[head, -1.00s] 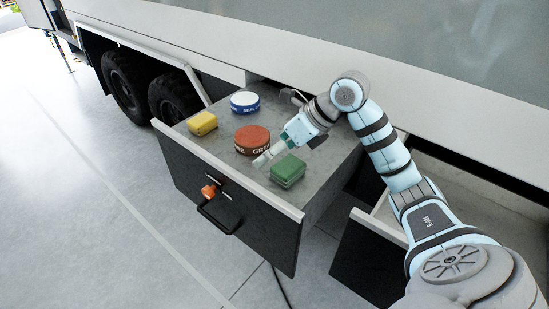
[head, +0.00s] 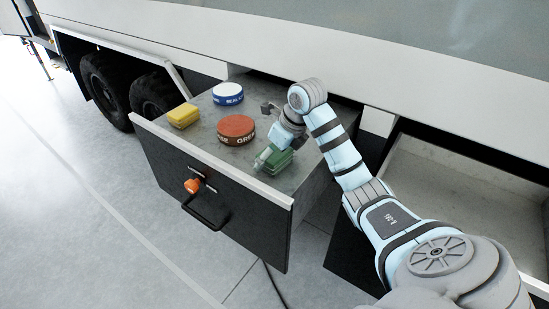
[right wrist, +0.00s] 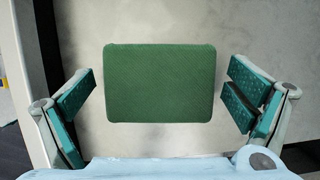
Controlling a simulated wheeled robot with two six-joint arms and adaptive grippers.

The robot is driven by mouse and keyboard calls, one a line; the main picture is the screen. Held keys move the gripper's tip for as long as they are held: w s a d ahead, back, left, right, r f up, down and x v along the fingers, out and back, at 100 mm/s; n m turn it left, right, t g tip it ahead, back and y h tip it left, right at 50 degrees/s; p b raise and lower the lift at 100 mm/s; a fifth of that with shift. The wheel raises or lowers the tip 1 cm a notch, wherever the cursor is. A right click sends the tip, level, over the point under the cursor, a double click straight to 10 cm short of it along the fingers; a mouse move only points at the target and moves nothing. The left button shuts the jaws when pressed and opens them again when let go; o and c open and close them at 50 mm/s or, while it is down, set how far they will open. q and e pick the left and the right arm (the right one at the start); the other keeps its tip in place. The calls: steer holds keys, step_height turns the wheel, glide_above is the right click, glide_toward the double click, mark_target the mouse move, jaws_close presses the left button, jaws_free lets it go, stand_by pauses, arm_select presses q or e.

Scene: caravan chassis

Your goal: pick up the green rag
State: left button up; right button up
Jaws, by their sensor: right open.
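The green rag (head: 274,159) is a folded rectangular block lying in the open drawer, near its front right. In the right wrist view the green rag (right wrist: 160,83) sits between the two fingers, with a gap on each side. My right gripper (head: 268,158) is over the rag in the head view and partly covers it. In the right wrist view my right gripper (right wrist: 160,100) is open, its teal pads apart from the rag. My left gripper is not in view.
The drawer (head: 215,172) also holds a yellow block (head: 183,115), a blue and white tin (head: 228,94) and a red-brown tin (head: 236,129), which is close to the rag on its left. The drawer's raised front edge is near the rag. Another open compartment (head: 440,190) lies to the right.

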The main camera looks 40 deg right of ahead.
steer(key=shift+s, duration=0.1)
steer(key=shift+c, duration=1.1)
steer(key=c, duration=1)
